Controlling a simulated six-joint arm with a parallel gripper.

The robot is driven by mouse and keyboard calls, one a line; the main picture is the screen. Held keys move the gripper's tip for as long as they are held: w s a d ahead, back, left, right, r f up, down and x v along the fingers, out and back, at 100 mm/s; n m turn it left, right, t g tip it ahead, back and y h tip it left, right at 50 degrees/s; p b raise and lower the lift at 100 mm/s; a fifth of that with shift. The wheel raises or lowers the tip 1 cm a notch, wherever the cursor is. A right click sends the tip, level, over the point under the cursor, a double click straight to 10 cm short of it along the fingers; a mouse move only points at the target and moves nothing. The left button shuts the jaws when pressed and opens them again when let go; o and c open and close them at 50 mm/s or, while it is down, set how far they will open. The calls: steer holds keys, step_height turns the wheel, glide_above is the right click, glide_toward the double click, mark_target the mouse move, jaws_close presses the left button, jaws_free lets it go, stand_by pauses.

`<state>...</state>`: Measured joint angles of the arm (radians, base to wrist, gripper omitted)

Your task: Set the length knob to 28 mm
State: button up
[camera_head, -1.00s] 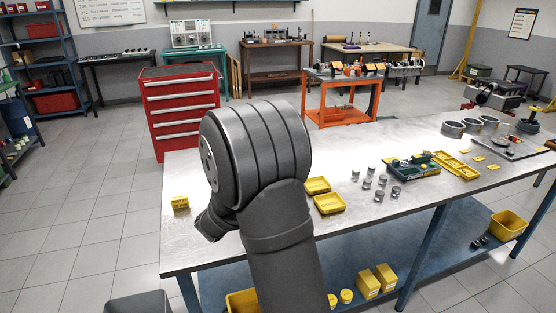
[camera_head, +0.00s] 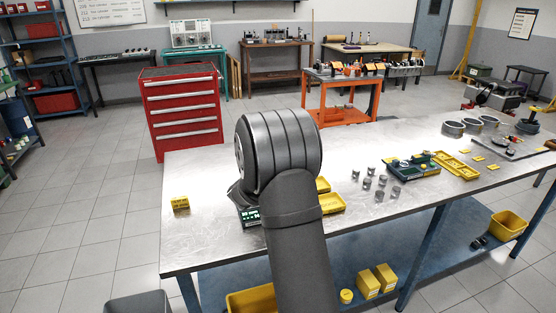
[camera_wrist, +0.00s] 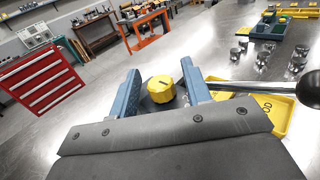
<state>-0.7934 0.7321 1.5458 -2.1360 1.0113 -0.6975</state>
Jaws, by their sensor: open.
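A yellow knob (camera_wrist: 161,90) with a dark mark on top stands between the two blue fingers of my gripper (camera_wrist: 160,68) in the wrist view. The fingers are apart, one on each side of the knob, with a gap visible at the left; I cannot tell whether the right one touches it. The knob's scale and setting cannot be read. In the head view a small device with a green-and-white panel (camera_head: 250,217) shows on the bench just below my wrist. My arm hides the rest of it, and the gripper's fingers are hidden there.
A metal rod (camera_wrist: 240,87) with a black ball end (camera_wrist: 306,60) reaches right from beside the gripper. Yellow trays (camera_head: 331,203) and several metal pistons (camera_head: 380,182) lie to the right. A small yellow block (camera_head: 180,203) sits left on the steel bench (camera_head: 200,240).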

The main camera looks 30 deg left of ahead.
steer(key=c, duration=0.9)
steer(key=shift+c, duration=0.2)
steer(key=shift+y, duration=0.3)
steer(key=shift+d+n+y, duration=0.1)
steer(key=shift+n+y, duration=0.6)
steer(key=shift+y, duration=0.1)
steer(key=shift+n+g+y, duration=0.6)
steer(key=shift+n+y, duration=0.8)
steer(key=shift+y, duration=0.7)
steer(key=o, duration=0.9)
steer(key=shift+o, duration=0.2)
